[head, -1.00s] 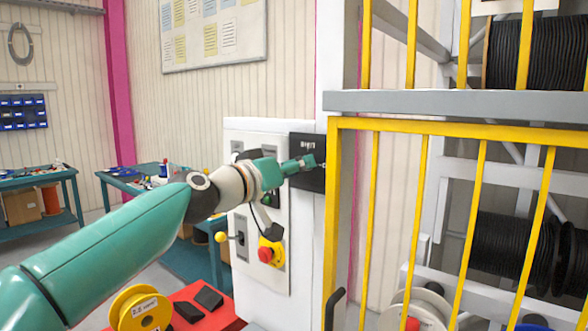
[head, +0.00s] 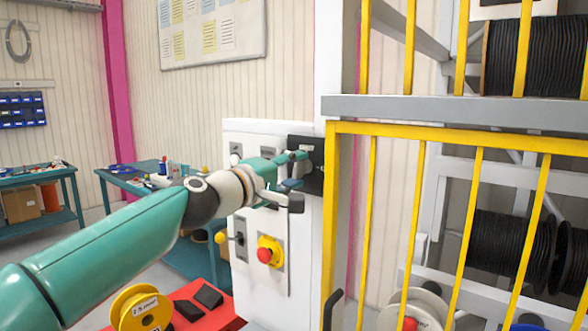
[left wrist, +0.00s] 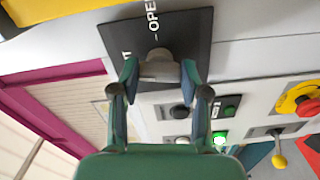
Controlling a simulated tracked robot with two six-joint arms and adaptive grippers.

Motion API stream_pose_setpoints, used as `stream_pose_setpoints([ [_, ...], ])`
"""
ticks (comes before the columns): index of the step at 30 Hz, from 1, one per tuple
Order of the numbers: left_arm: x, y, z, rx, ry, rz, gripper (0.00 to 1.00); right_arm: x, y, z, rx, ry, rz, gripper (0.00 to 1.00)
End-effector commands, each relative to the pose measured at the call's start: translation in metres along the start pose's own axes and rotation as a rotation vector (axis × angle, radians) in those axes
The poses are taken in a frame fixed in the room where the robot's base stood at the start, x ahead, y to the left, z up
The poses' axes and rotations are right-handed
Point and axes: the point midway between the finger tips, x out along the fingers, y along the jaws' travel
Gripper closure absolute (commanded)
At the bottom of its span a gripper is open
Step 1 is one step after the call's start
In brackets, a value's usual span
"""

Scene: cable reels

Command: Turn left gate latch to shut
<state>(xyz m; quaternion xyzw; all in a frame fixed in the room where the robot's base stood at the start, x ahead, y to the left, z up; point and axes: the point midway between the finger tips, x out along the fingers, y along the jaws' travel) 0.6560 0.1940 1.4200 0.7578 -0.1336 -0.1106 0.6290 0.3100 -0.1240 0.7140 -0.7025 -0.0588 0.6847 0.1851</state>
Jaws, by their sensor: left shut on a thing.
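The gate latch is a grey knob (left wrist: 160,68) on a black plate (left wrist: 190,35), seen in the left wrist view. The plate has white lettering: OPEN above the knob, and a partly hidden word ending in T at the left. My left gripper (left wrist: 160,77) is shut on the knob, one finger on each side. In the head view the black plate (head: 315,176) is beside the yellow gate frame (head: 331,215), and my left gripper (head: 299,170) reaches it from the left. The knob is hard to make out there. My right gripper is not in view.
A white control panel (head: 278,130) is just left of the plate, with a red emergency button (head: 264,255) and a yellow-knobbed lever (head: 222,237). Yellow gate bars (head: 415,230) stand to the right, with black cable reels (head: 510,240) behind them.

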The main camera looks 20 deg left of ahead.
Motion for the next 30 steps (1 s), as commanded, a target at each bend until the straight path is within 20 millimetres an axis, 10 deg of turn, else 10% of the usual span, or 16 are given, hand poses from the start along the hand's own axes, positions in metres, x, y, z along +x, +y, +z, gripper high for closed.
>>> stream_pose_setpoints([
  [27,0.0002,-0.0034,-0.0022,-0.202,0.006,-0.004,0.9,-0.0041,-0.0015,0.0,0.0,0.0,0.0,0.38],
  [28,0.0002,-0.0035,-0.0022,-0.202,0.006,-0.004,0.5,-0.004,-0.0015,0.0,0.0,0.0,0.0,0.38],
  [30,0.0002,-0.0032,-0.0019,-0.202,0.005,-0.004,0.38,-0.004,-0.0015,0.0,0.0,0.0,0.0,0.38],
])
